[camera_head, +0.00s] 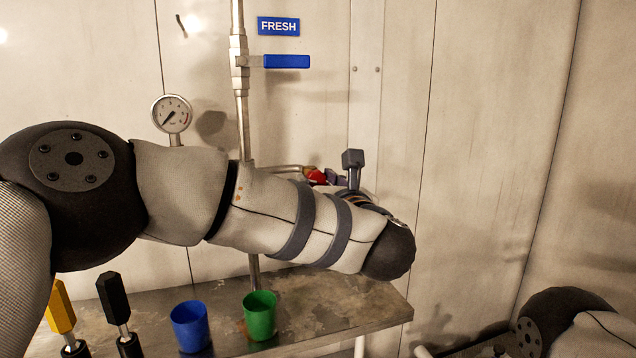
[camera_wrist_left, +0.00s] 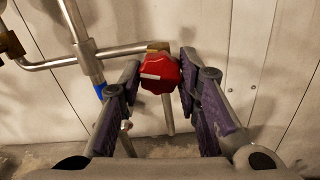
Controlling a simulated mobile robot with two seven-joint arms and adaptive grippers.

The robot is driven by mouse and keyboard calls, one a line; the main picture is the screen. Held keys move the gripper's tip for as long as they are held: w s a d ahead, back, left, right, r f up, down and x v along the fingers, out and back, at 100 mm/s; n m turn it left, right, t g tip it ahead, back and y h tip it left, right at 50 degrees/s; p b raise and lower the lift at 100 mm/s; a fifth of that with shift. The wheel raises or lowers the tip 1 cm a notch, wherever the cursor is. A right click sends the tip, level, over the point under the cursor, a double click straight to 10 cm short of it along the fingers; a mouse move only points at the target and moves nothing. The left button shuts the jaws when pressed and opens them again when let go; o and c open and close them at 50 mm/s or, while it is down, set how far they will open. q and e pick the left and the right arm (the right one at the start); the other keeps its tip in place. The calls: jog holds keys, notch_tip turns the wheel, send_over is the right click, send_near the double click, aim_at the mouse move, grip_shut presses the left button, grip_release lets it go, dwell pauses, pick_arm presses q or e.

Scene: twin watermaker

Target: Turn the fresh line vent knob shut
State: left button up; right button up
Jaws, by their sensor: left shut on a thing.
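The red vent knob (camera_wrist_left: 160,74) has a lobed rim and a pale mark across its face. It sits at the end of a branch pipe, between the fingertips of my left gripper (camera_wrist_left: 159,66), which is shut on it with a purple-padded finger at each side. In the head view the red knob (camera_head: 315,176) shows just above my left forearm, and the arm hides most of the gripper. The blue FRESH sign (camera_head: 278,26) is on the wall above. My right gripper is not in view.
A vertical pipe (camera_head: 241,104) carries a blue lever handle (camera_head: 287,62); a pressure gauge (camera_head: 172,114) stands to its left. On the metal bench (camera_head: 345,300) are a blue cup (camera_head: 190,326), a green cup (camera_head: 259,315), and yellow (camera_head: 60,308) and black (camera_head: 114,298) handles at left.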

pick_arm(q)
jog(key=m, duration=0.2)
jog(key=shift+s+r+m+p, duration=0.1)
jog(key=shift+r+m+p, duration=0.05)
jog(key=shift+m+p, duration=0.25)
jog(key=m, duration=0.2)
jog(key=shift+m, duration=0.3)
jog(key=m, duration=0.8)
jog(key=shift+a+f+m, duration=0.1)
jog(key=shift+f+m, duration=0.1)
jog(key=shift+m, duration=0.1)
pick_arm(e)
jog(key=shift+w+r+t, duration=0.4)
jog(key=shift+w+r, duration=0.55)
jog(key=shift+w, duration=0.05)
pick_arm(q)
jog(key=o, duration=1.1)
jog(key=shift+o, duration=0.2)
